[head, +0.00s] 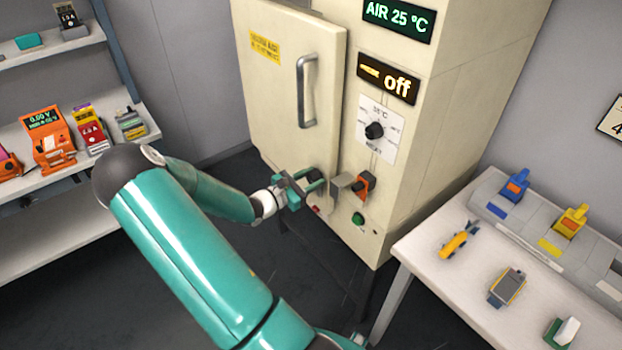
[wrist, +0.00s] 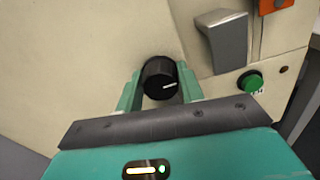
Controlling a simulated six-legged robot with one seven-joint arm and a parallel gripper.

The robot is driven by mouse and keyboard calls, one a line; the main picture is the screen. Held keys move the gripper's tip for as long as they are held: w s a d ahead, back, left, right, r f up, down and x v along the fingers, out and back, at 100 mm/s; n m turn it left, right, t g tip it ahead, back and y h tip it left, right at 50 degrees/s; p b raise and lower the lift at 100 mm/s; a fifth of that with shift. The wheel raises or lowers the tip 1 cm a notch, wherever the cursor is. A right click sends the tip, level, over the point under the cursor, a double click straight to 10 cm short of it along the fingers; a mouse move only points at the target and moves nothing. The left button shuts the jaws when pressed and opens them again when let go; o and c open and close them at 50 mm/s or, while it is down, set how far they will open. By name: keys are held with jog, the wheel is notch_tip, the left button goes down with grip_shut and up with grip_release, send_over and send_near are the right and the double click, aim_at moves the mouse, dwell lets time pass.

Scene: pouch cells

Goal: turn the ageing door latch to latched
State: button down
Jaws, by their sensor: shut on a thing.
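The cream cabinet door (head: 280,95) has a grey bar handle and a yellow label. A round black latch knob (wrist: 160,78) with a white line sits low on the door. In the wrist view the line points right and slightly up. My gripper (head: 314,182) is at the door's lower right. In the wrist view my gripper (wrist: 160,92) has one teal finger on each side of the knob, shut on it. In the head view the fingers hide most of the knob.
A grey bracket (wrist: 222,40) and an orange part (head: 366,185) are right of the knob. A green button (head: 358,218) is below them. The white dial (head: 374,131) and "off" display (head: 388,80) are above. A white table (head: 440,275) with small devices stands right, shelves (head: 75,165) left.

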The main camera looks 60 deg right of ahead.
jog(key=shift+n, duration=0.3)
jog(key=n, duration=0.8)
jog(key=shift+w+n, duration=0.1)
jog(key=shift+n, duration=0.3)
jog(key=n, duration=0.4)
jog(key=shift+f+n, duration=0.1)
jog(key=shift+n, duration=2.1)
jog(key=c, duration=0.9)
grip_release()
